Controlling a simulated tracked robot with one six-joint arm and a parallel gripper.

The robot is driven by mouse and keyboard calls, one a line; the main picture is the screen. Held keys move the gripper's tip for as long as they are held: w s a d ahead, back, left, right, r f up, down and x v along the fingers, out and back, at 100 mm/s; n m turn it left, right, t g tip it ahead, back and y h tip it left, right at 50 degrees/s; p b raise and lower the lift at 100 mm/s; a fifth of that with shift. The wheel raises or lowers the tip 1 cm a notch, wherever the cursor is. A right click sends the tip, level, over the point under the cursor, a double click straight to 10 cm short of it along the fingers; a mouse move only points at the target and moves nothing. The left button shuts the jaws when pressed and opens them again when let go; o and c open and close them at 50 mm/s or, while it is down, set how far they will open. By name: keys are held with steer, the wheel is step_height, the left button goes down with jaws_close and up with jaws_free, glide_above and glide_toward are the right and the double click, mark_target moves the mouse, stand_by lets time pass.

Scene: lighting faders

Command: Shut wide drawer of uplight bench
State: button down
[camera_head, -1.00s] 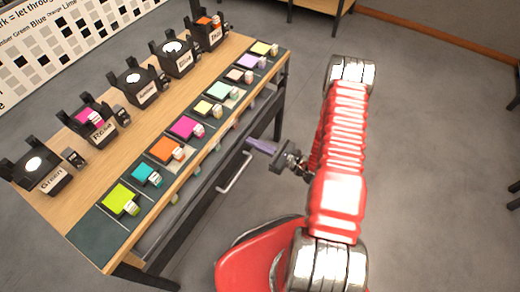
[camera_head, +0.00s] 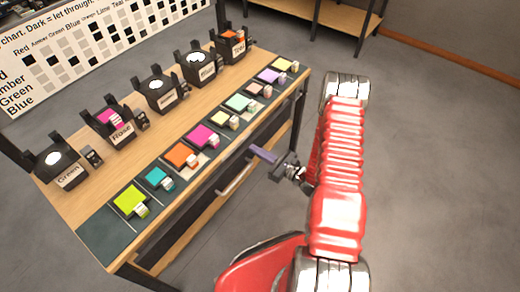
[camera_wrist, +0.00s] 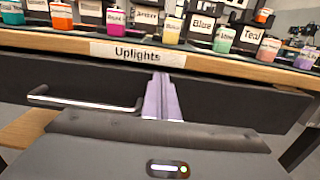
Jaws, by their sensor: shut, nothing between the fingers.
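The uplight bench (camera_head: 60,205) has a wooden top; its "Uplights" label (camera_wrist: 130,54) shows on the front edge in the wrist view. Beneath the edge is the wide drawer's dark front (camera_wrist: 235,98) with a silver bar handle (camera_wrist: 85,103). The handle (camera_head: 236,180) also shows in the head view, close under the top's edge. The drawer looks nearly in; any small gap is hidden by the overhang. My gripper (camera_head: 259,152), with purple fingers (camera_wrist: 162,100), is shut and empty. It points at the drawer front right of the handle, at or very near its face.
Several black lamps and coloured gel swatches (camera_head: 185,155) with tagged blocks stand on the bench top. A wooden lower shelf (camera_head: 190,225) runs beneath. A chart (camera_head: 90,50) stands behind. Grey floor (camera_head: 440,150) to the right is clear.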

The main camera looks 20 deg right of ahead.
steer(key=v, duration=1.4)
steer(key=c, duration=2.5)
jaws_free()
